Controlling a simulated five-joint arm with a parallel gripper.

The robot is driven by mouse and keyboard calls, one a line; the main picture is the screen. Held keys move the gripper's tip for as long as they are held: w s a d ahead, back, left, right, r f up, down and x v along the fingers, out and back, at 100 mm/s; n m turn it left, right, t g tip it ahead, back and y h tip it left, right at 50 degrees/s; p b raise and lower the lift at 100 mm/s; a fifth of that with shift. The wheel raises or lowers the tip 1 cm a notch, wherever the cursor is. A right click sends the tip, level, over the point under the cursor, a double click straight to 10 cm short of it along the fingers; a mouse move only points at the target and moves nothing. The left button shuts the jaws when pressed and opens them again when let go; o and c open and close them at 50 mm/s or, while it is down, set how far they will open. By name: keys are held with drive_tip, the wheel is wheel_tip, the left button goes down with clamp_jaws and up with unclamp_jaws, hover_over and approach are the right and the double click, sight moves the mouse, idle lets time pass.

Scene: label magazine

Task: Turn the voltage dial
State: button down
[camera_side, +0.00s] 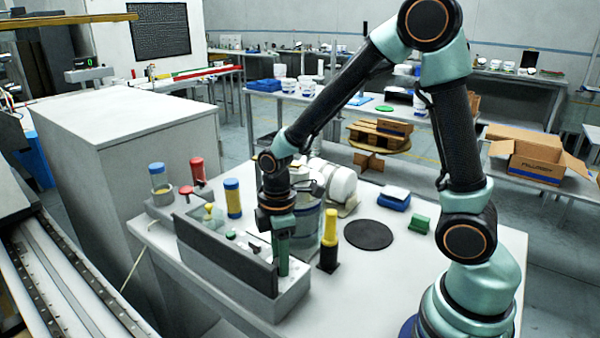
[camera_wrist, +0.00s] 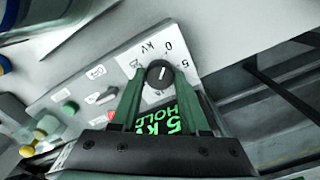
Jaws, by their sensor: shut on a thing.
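The voltage dial (camera_wrist: 160,73) is a round black knob with a white pointer line on a white panel (camera_wrist: 92,80), seen in the wrist view. Marks "0", "5" and "kV" are printed around it. My gripper (camera_wrist: 159,75) has its two green fingers on either side of the dial, closed on it. A dark display (camera_wrist: 155,121) between the fingers reads "5 kV HOLD" in green, partly covered. In the side view my gripper (camera_side: 282,262) points down at the grey console (camera_side: 290,296), and the dial is hidden there behind the dark front plate and the fingers.
In the side view a yellow-and-black post (camera_side: 329,240) stands close right of my gripper. A black disc (camera_side: 369,235) lies flat on the table further right.

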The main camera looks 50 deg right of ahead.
drive_tip(key=shift+c, duration=2.1)
unclamp_jaws()
wheel_tip(320, 180, up, 12)
drive_tip(key=shift+r, duration=0.1)
drive_tip(key=s+d+r+m+t, duration=0.3)
drive_tip(key=s+r+m+t, duration=0.2)
drive_tip(key=m, duration=0.6)
drive_tip(key=shift+s+d+t, duration=0.15)
drive_tip(key=shift+s+t, duration=0.1)
drive_tip(key=shift+t, duration=0.05)
